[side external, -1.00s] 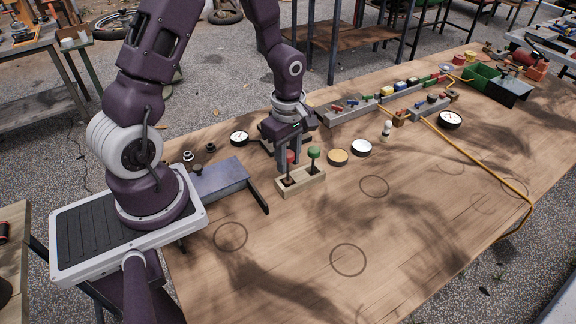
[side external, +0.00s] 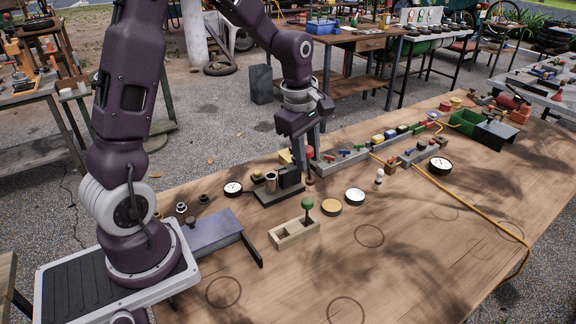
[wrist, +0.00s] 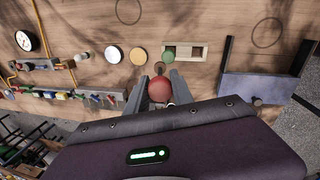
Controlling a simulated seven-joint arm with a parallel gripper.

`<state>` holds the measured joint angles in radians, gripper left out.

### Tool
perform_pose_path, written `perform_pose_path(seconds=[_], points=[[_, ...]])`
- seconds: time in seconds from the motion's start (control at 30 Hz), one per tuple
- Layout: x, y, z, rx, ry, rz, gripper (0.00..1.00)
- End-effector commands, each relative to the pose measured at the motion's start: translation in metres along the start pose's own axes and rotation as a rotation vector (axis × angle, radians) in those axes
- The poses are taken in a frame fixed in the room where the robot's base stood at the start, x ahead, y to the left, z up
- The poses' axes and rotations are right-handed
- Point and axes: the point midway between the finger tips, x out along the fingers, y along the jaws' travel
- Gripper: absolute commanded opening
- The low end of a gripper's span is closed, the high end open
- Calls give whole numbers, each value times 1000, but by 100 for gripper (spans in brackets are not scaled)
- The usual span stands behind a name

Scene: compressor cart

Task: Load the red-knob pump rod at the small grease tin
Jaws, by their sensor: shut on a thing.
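My gripper (side external: 308,152) is shut on the red-knob pump rod (wrist: 159,90); its red knob sits between the fingers in the wrist view. In the side view, the rod hangs below the fingers, above the bench, close to a dark base with a metal cylinder (side external: 271,182). The wooden rack (side external: 285,239) has an empty left slot, and a green-knob rod (side external: 307,204) stands at its right end. Two round tins lie to the right of the rack, one amber-topped (side external: 331,207) and one pale-topped (side external: 355,196). I cannot tell which is the small grease tin.
A grey-blue metal plate (side external: 212,236) lies near my base. A dial gauge (side external: 233,188) lies left of the dark base, another (side external: 440,164) farther right. Long trays of small parts (side external: 345,160) run along the back. A yellow hose (side external: 470,200) crosses the right. The front bench has free room.

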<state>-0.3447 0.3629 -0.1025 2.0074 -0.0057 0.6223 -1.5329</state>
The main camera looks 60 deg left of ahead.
Motion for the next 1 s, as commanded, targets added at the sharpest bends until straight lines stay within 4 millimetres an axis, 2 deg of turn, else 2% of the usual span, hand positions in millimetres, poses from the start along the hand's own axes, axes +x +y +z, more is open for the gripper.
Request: perform_pose_path(seconds=[0.1,0.33,0.63,0.87,1.0], points=[[5,30,2,0,-9,39,0],[10,79,5,-4,-23,108,0],[61,69,3,-6,-38,169,0],[82,66,2,-6,-42,189,0],[100,62,2,-6,-42,187,0]])
